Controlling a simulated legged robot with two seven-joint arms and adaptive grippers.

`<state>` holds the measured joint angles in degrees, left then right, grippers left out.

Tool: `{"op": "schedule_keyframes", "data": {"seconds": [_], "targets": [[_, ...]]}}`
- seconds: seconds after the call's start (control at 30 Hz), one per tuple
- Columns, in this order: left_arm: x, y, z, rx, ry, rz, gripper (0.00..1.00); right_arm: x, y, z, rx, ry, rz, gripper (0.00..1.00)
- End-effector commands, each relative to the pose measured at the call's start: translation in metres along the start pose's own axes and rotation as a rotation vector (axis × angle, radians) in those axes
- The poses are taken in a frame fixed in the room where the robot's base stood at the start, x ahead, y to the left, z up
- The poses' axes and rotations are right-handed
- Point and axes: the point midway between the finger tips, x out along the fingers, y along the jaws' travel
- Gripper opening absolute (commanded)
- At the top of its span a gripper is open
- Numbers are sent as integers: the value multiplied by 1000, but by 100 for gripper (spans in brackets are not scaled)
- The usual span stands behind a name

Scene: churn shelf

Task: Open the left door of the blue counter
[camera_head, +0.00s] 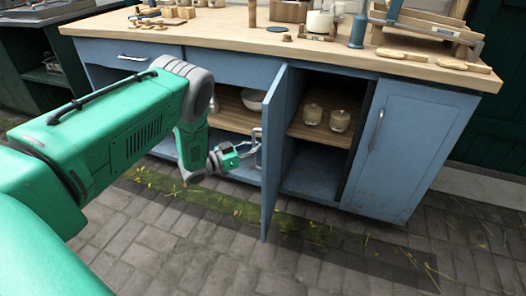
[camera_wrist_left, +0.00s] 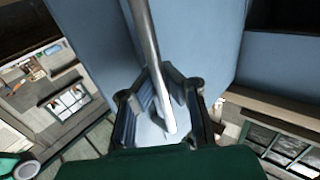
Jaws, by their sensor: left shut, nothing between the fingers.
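The blue counter (camera_head: 230,66) has a wooden top. Its left door (camera_head: 285,140) stands swung out, roughly square to the front, with its outer face and handle (camera_head: 258,146) toward the left. The compartment behind it shows two jars on a shelf. The right door (camera_head: 411,150) is closed. My left gripper (camera_head: 242,157) is beside the left door's outer face at the handle. In the left wrist view the gripper (camera_wrist_left: 164,108) is shut, with the metal handle bar (camera_wrist_left: 147,45) running across the fingers. How the fingers touch the bar is unclear. My right gripper is out of view.
An open shelf bay with a white bowl (camera_head: 253,99) lies left of the door, close to my gripper. Cups, boards and a blue cylinder (camera_head: 358,31) stand on the countertop. The paved floor (camera_head: 330,260) in front is clear. A dark green cabinet (camera_head: 40,100) stands at left.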

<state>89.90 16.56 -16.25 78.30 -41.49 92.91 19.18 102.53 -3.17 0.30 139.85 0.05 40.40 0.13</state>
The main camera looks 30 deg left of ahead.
Motion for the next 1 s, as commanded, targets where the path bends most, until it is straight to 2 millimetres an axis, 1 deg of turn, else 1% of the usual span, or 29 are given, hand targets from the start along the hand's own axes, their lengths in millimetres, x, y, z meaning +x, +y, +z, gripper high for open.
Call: {"op": "schedule_keyframes", "data": {"seconds": [0.03,0.2,0.43,0.6,1.0], "targets": [[-8,-5,5,-3,-10,0,0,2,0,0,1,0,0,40],[-24,-28,6,-4,-12,0,0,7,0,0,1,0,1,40],[-38,-50,8,-10,-8,0,0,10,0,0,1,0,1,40],[-41,-56,8,-12,-10,0,0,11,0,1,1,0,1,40],[-43,-56,9,-10,-15,0,0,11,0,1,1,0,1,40]]}}
